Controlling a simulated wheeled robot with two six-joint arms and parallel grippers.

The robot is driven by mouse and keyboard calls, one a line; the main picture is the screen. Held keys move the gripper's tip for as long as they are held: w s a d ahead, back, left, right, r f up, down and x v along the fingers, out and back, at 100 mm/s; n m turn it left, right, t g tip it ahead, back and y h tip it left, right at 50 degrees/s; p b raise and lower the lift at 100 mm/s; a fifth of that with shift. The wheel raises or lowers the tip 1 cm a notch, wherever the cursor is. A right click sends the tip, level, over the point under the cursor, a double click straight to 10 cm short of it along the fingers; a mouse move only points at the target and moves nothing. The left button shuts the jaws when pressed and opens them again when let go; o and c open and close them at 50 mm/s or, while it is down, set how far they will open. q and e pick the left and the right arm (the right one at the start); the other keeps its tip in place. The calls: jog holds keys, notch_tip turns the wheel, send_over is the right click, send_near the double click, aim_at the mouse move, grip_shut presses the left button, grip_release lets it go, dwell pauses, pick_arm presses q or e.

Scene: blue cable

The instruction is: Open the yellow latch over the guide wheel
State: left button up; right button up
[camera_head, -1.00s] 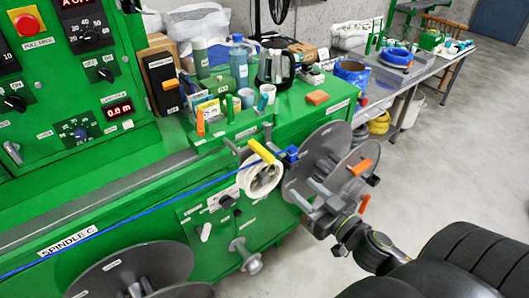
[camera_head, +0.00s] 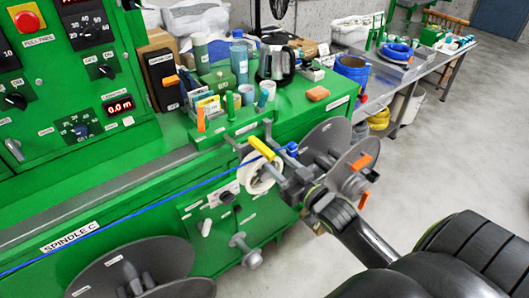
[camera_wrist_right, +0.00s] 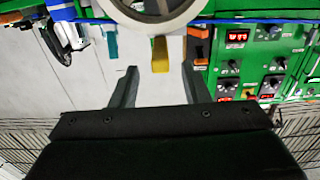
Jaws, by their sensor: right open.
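The yellow latch (camera_head: 261,148) is a short bar over the white guide wheel (camera_head: 258,180) on the front of the green machine. It slants down to the right. In the right wrist view the latch (camera_wrist_right: 160,55) hangs just beyond the fingertips, between them, with the wheel's rim (camera_wrist_right: 150,22) above it. My right gripper (camera_head: 283,181) is open and empty, close to the right of the wheel and below the latch's lower end. It hides part of the wheel's right side. In the wrist view its two fingers (camera_wrist_right: 160,73) stand apart. My left gripper is not in view.
The blue cable (camera_head: 140,222) runs from the lower left to the wheel. A blue part (camera_head: 291,149) sits right of the latch. Grey reel discs (camera_head: 333,145) with orange handles stand close behind my right gripper. Cups and a kettle (camera_head: 276,66) stand on the machine top.

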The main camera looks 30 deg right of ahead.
aim_at(264, 151)
jog(key=w, duration=0.7)
jog(key=shift+w+a, duration=0.2)
jog(key=shift+a, duration=0.1)
grip_shut()
